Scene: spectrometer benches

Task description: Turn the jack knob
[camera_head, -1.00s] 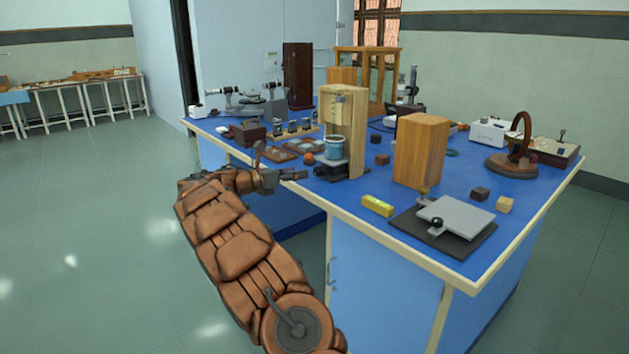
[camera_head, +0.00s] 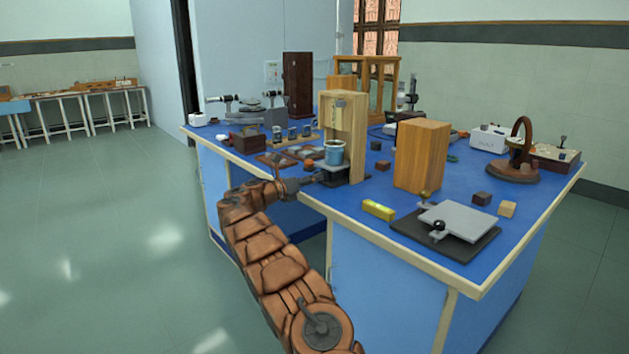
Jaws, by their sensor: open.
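A grey plate (camera_head: 460,219) with a black knob (camera_head: 438,226) lies on a dark base at the front right.
A yellow level (camera_head: 378,210) lies near the front edge, with a wooden block (camera_head: 421,156) behind it. An orange ball (camera_head: 309,165) and dark trays (camera_head: 275,160) are close to my gripper. The floor (camera_head: 110,230) at left is clear.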

